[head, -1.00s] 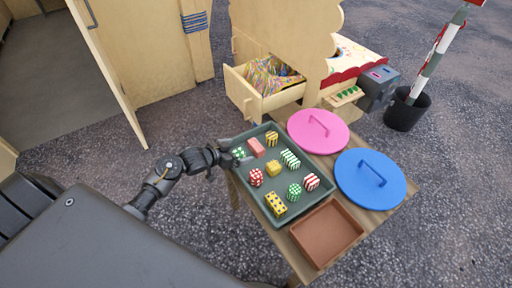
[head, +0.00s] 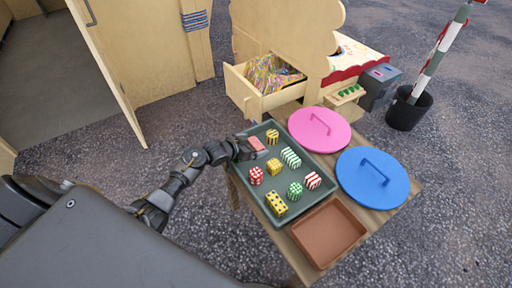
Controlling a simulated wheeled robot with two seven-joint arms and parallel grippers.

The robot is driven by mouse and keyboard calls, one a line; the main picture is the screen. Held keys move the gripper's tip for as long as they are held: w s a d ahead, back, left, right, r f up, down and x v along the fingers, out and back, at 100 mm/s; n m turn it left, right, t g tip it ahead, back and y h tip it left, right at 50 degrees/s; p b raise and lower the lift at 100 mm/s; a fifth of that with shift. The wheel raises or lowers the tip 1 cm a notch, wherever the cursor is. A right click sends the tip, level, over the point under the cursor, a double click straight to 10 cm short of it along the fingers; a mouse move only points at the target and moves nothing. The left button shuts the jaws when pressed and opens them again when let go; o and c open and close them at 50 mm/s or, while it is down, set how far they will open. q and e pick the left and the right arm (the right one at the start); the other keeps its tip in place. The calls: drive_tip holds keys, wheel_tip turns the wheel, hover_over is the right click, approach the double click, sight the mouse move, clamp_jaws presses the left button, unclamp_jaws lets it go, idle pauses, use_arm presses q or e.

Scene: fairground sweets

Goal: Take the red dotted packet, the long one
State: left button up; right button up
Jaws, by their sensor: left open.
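A long, plain-looking salmon-red packet (head: 257,144) lies near the far left of the green tray (head: 262,213); I cannot make out dots on it. A shorter red packet with white dots (head: 256,176) stands lower in the tray. My left gripper (head: 249,149) is open at the tray's left side, right beside the long salmon-red packet and partly over its near end. I cannot tell whether it touches it. A green dotted packet there is now hidden by the gripper. My right gripper is not in view.
Around lie yellow packets (head: 274,167), a long yellow dotted one (head: 276,204), green striped (head: 291,158), green dotted (head: 295,190) and red striped (head: 312,180) ones. Pink lid (head: 306,122), blue lid (head: 355,190) and empty brown tray (head: 328,253) share the table.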

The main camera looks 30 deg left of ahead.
use_arm(q)
drive_tip(key=c, duration=0.9)
